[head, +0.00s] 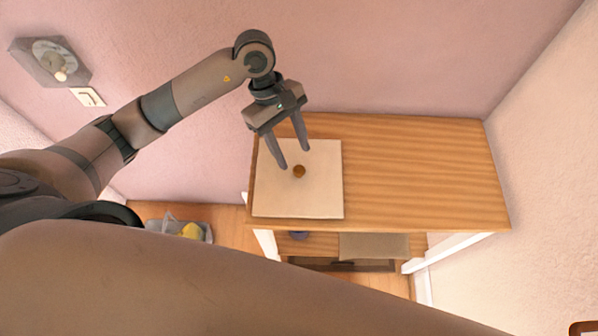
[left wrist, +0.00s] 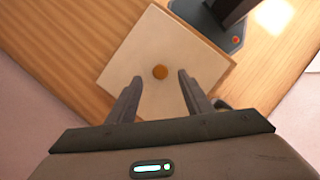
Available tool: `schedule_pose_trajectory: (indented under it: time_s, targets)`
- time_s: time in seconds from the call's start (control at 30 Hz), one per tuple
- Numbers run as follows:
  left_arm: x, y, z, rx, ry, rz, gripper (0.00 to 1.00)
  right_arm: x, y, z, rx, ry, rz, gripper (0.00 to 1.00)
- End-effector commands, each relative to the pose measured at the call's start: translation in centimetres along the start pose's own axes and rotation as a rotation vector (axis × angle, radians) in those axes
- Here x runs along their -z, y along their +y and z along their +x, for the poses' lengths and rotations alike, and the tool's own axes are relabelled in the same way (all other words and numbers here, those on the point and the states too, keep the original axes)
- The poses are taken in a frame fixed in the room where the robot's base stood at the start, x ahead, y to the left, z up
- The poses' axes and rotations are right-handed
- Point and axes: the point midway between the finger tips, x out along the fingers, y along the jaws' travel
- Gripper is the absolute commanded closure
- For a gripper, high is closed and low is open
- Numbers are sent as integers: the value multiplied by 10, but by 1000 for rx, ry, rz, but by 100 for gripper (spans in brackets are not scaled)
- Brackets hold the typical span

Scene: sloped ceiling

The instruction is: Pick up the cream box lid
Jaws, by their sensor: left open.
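The cream box lid (head: 320,196) is a flat square with a small round brown knob (head: 299,171) at its middle. It lies at the left end of the wooden table top in the head view. The lid also shows in the left wrist view (left wrist: 140,52), with its knob (left wrist: 160,72) just beyond and between the fingertips. My left gripper (head: 295,160) is open and empty, with its fingers pointing down above the lid near the knob. I cannot tell the exact height gap. My right gripper is not in view.
The wooden table (head: 420,175) is bare to the right of the lid. A pink wall stands behind it and a pale wall at the right. A lower shelf holds a flat tan item (head: 373,246). A grey tray with something yellow (head: 190,230) is on the floor at left.

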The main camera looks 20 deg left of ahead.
Motion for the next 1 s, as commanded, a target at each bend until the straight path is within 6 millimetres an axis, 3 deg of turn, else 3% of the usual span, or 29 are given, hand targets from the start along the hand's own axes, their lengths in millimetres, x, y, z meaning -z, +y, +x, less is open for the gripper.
schedule_pose_trajectory:
  time_s: [0.5,0.77,1.0]
  targets:
    - [0,0,6,1,0,0,54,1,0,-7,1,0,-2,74]
    - [1,-1,30,4,-2,-2,54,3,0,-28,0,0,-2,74]
    - [3,0,53,0,0,0,54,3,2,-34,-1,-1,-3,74]
